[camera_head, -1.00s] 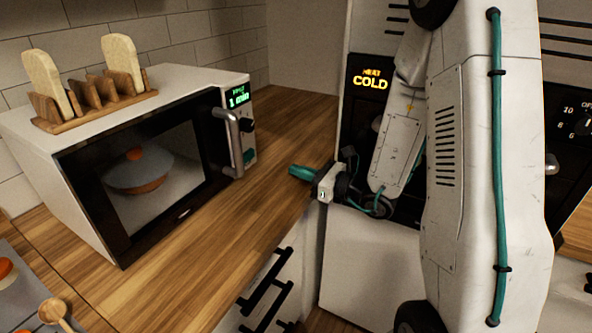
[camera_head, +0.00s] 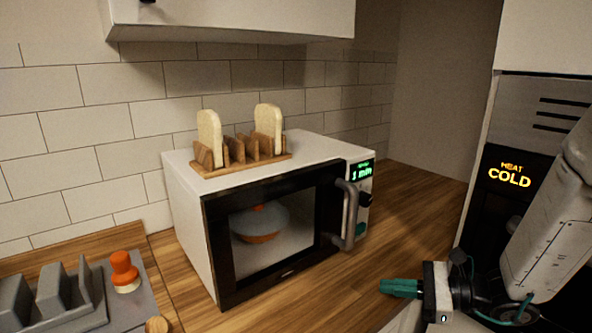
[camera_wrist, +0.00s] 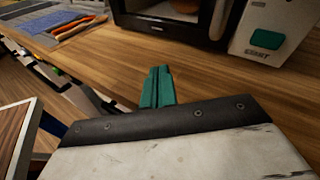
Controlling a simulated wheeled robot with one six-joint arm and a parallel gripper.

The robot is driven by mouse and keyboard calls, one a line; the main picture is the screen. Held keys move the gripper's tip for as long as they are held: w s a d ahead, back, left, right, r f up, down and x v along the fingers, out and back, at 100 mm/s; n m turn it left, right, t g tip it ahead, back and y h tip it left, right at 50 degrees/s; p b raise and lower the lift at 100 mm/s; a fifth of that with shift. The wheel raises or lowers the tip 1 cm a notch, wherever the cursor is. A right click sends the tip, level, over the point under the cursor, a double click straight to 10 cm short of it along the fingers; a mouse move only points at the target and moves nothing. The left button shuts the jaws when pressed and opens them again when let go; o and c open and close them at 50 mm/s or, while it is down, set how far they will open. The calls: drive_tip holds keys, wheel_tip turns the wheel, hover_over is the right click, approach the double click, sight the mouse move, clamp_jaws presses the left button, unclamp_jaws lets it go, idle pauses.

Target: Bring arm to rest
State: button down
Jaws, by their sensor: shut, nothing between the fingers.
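My gripper (camera_head: 400,288) has teal fingers pressed together with nothing between them. In the head view it points left, in front of the microwave's right side and near the counter's front edge. In the wrist view the closed fingers (camera_wrist: 157,88) show against the wooden counter (camera_wrist: 110,62), with the microwave beyond them. My white arm comes in from the right side of the head view, and its upper part is out of frame.
A wooden rack (camera_head: 238,162) with two bread slices sits on top. A tall machine reads "HEAT COLD" (camera_head: 510,176) at right. A grey tray (camera_head: 150,300) lies at left.

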drive_tip(key=s+a+r+n+g+h, duration=0.1)
drive_tip(key=s+r+n+g+h, duration=0.2)
drive_tip(key=s+n, duration=0.35)
drive_tip(key=s+n+g+h, duration=0.2)
drive_tip(key=s+n+g, duration=0.4)
drive_tip(key=s, duration=0.1)
drive_tip(key=s+d+r+n+t+h, duration=0.4)
drive_tip(key=s+d+r+n+h, duration=0.2)
drive_tip(key=r+h, duration=0.3)
drive_tip(key=shift+s+d+r+n+h, duration=0.15)
drive_tip(key=shift+s+d+n+h, duration=0.2)
drive_tip(key=shift+s+n, duration=0.45)
drive_tip(key=shift+w, duration=0.1)
idle(4.8)
